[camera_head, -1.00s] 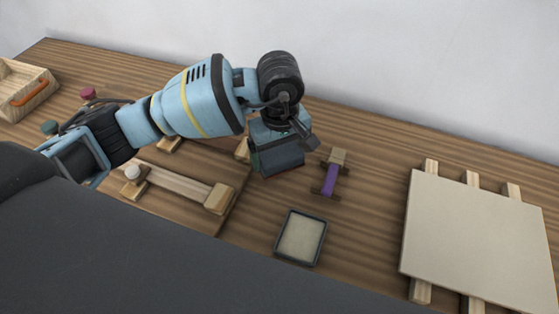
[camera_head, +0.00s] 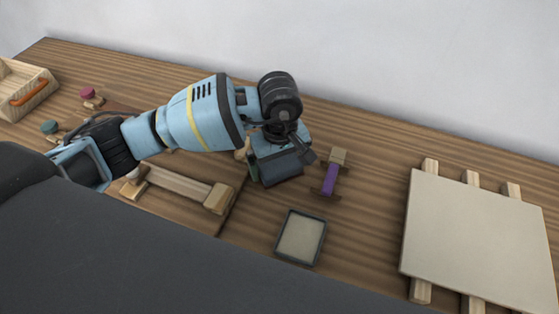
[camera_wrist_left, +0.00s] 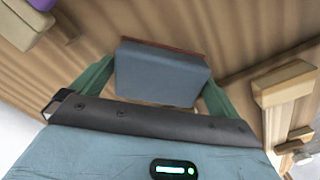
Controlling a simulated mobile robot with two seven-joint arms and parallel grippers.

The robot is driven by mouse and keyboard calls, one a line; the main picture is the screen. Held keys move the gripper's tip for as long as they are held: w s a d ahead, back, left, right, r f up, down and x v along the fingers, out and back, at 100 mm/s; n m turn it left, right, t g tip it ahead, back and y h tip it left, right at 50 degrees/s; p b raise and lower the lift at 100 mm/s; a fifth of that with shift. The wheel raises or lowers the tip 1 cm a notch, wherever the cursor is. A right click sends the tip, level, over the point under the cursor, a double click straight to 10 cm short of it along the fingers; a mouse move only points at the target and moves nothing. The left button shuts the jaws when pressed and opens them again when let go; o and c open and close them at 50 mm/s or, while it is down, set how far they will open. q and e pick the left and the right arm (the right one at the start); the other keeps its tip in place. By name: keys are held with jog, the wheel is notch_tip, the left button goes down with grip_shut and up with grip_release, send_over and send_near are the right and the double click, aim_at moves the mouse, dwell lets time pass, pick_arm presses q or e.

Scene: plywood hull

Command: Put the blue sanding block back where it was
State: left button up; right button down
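My left gripper (camera_head: 276,172) reaches in from the left over the middle of the bench. In the left wrist view its two green fingers (camera_wrist_left: 158,92) stand on either side of the blue-grey sanding block (camera_wrist_left: 160,75) and seem to press on it. A thin reddish-brown layer shows along the block's far edge. In the head view the block (camera_head: 284,168) is partly hidden by the gripper, just left of a purple-handled tool. The gap between block and bench cannot be told exactly. My right gripper is not in view.
A shallow dark-rimmed tray (camera_head: 290,260) lies in front of the gripper. The purple-handled tool (camera_head: 330,180) is close on its right. A wooden bar on blocks (camera_head: 178,184) is at left, a pale panel on battens (camera_head: 478,240) at right, and a wooden crate (camera_head: 40,95) far left.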

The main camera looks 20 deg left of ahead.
aim_at(280, 163)
pick_arm(q)
jog(key=shift+r, duration=0.1)
jog(key=shift+r, duration=0.3)
notch_tip(280, 163, up, 12)
jog(key=shift+f, duration=0.25)
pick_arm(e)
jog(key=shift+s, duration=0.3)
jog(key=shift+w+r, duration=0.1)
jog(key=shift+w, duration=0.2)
